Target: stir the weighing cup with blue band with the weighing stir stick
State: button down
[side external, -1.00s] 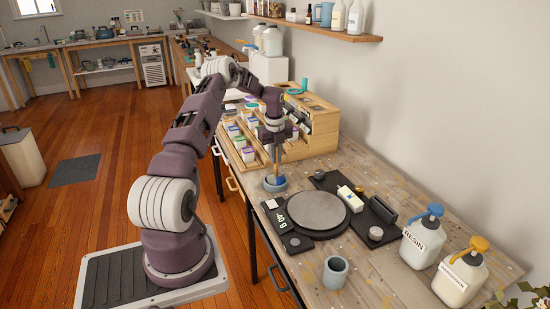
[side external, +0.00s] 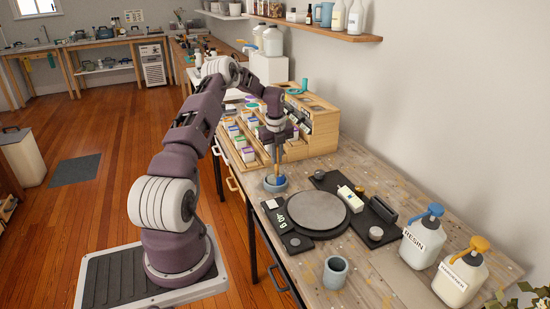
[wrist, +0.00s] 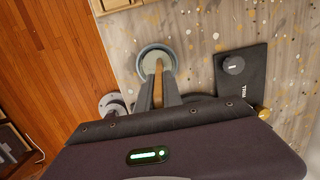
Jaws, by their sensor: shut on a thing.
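A small blue-grey cup (side external: 275,185) stands on the wooden bench, with some blue showing at it; a separate band cannot be made out clearly. In the wrist view, I look down on the cup's round rim (wrist: 143,58). My gripper (side external: 275,148) is above the cup, pointing down. It is shut on the tan stir stick (side external: 275,164). The stick's lower end is inside the cup. In the wrist view, the stick (wrist: 158,84) runs from between the fingers of my gripper (wrist: 163,95) into the cup opening.
A black scale with a round grey plate (side external: 318,211) lies right of the cup. A wooden rack (side external: 322,128) of small tubs stands behind. An empty-looking grey cup (side external: 335,272), a resin bottle (side external: 422,242) and another pump bottle (side external: 460,280) stand towards the front.

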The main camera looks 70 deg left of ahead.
jog(key=shift+s+d, duration=0.1)
jog(key=shift+s, duration=0.2)
notch_tip(320, 180, up, 7)
jog(key=shift+s+d, duration=0.3)
jog(key=shift+d, duration=0.15)
dwell(0.5)
notch_tip(320, 180, up, 4)
dwell(0.4)
